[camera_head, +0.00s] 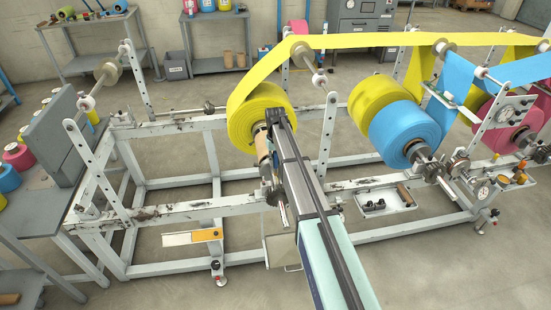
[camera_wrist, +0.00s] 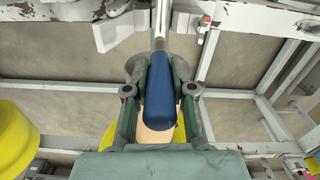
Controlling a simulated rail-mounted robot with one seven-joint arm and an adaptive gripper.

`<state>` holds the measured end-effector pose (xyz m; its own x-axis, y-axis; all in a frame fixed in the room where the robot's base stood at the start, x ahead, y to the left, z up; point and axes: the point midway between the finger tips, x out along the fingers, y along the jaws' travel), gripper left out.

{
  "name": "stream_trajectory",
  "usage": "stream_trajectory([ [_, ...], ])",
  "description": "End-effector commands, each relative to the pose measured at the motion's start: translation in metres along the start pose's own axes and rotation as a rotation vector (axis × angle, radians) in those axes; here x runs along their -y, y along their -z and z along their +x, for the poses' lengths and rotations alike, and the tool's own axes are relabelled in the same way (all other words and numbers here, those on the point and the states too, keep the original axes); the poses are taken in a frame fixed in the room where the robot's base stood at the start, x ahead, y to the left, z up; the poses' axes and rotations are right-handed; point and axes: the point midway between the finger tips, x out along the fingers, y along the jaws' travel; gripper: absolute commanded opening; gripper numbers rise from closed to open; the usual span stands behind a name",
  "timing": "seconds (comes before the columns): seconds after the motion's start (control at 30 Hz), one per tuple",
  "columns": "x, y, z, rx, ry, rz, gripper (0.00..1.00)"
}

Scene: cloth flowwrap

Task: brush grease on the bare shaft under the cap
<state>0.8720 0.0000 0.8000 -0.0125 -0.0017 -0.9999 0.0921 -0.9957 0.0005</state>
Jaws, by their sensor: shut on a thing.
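My gripper (camera_wrist: 160,68) is shut on a blue, rounded, handle-like piece (camera_wrist: 160,100) in the wrist view. A narrow bright metal part runs on from its far end toward the top edge. I see no bristles or grease on it. Part of the yellow roll (camera_wrist: 15,140) also shows in the wrist view. I cannot make out the cap or the bare shaft.
The white machine frame (camera_head: 170,214) runs across the scene. Blue (camera_head: 405,133) and pink film rolls stand to the right. A small tray (camera_head: 386,203) and an orange-and-white piece (camera_head: 192,237) lie near the front. A grey workbench is at left.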

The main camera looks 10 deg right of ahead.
Motion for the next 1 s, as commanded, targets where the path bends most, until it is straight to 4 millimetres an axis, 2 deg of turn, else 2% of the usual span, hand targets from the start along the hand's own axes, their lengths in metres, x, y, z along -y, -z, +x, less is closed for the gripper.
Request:
stream_trajectory([
  [0.27,0.0,0.0,0.031,0.0,0.0,0.0,0.0],
  [0.7,0.004,-0.044,0.031,0.0,0.0,0.0,0.0],
  [0.8,0.003,-0.028,0.03,0.0,0.0,0.0,0.0],
  [1.0,0.001,-0.01,0.03,0.0,0.0,0.0,0.0],
])
